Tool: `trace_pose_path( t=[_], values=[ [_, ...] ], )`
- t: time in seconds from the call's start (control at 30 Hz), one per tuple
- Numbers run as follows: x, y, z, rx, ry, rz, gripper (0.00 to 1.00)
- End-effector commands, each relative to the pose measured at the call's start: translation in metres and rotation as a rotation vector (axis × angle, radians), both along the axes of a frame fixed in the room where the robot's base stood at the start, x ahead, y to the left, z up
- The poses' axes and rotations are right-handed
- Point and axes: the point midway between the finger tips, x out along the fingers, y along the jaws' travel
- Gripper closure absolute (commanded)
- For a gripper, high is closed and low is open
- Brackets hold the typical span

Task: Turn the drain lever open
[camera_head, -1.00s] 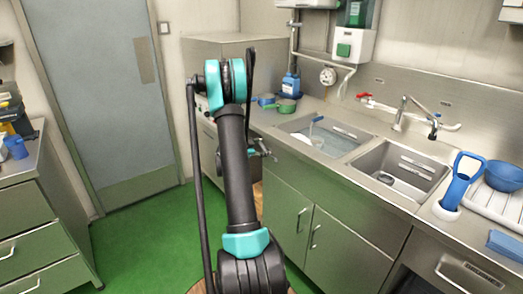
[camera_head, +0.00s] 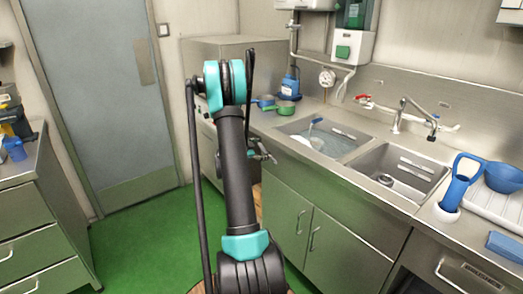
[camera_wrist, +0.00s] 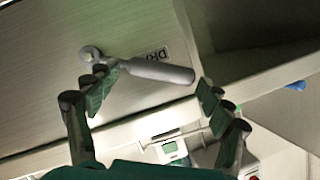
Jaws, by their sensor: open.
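The drain lever (camera_wrist: 150,71) shows in the wrist view as a grey rounded handle. It runs from a round pivot (camera_wrist: 91,54) at left to a free end at right, tilted slightly down. A label reading "DRA", partly hidden by the handle, sits behind it on a metal panel (camera_wrist: 40,90). My gripper (camera_wrist: 154,86) is open, one finger below the pivot end and the other near the free end. The handle lies across the space ahead of the fingers; I cannot tell whether they touch it. In the head view my gripper (camera_head: 262,149) is small beside the cabinet, and the lever cannot be made out.
A steel counter with two sink basins (camera_head: 398,175) stands at right above green-tinted cabinet doors (camera_head: 335,255). A blue-handled tool (camera_head: 461,182) stands on the counter. A drawer unit (camera_head: 40,225) stands at left. Green floor (camera_head: 150,245) is clear between them.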

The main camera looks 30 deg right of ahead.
Motion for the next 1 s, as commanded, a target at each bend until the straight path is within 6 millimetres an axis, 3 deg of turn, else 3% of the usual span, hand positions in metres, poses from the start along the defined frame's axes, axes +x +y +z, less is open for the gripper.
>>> trace_pose_path(
  t=[0.23,0.7,1.0],
  values=[
    [-0.005,0.019,0.007,0.000,0.001,0.002,0.20],
    [-0.028,0.097,0.035,0.000,0.000,0.002,0.20],
    [-0.032,0.109,0.040,0.000,0.000,0.000,0.20]
  ],
)
